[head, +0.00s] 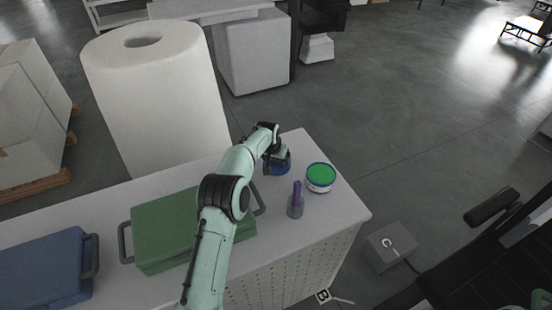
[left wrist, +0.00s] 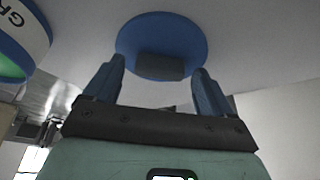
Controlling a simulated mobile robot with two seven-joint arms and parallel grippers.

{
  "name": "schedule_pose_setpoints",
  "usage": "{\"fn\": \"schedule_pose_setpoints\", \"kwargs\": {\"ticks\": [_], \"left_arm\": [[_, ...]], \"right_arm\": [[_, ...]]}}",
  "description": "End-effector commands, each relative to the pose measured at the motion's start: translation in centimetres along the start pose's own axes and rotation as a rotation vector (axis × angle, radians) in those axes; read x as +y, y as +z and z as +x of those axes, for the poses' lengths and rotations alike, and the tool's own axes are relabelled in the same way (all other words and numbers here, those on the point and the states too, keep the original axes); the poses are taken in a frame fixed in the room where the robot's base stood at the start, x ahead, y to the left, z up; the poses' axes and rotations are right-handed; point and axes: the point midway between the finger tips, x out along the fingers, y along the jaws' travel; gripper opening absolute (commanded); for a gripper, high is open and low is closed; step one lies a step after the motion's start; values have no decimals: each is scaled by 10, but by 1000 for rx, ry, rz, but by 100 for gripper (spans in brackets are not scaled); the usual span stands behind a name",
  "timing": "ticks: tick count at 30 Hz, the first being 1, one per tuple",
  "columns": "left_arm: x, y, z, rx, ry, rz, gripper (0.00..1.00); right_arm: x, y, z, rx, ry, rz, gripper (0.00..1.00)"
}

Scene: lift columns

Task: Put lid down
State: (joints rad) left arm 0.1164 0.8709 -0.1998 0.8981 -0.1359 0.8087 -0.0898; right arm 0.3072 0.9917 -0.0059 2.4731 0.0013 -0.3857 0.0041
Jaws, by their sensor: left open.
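The lid is a round blue disc with a dark block handle. In the left wrist view the lid (left wrist: 160,32) lies flat on the white tabletop, its handle (left wrist: 160,67) facing my gripper. My left gripper (left wrist: 158,76) is open, its blue fingers on either side of the handle with gaps. I cannot tell how far the fingertips reach along it. In the head view my left gripper (head: 279,157) is over the lid (head: 283,169) and hides part of it. A can with a green top (head: 320,174) stands just right of the lid. My right gripper is not in view.
A grey holder with a purple upright piece (head: 296,200) stands in front of the lid. A green case (head: 165,228) lies under my left arm, and a blue case (head: 45,268) is farther left. The white table's (head: 345,213) right edge is close to the can.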

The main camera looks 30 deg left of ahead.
Motion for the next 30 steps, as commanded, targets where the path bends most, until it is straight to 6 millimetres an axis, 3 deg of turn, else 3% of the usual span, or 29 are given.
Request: {"fn": "schedule_pose_setpoints", "kwargs": {"ticks": [7, 21, 30], "left_arm": [[0, -2, -20, 2, -1, 0, 84], [0, -2, -111, 1, 0, 0, 84], [0, -1, -124, -1, -1, 0, 84]], "right_arm": [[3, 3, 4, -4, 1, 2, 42], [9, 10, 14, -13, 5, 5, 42], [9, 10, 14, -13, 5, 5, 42]]}}
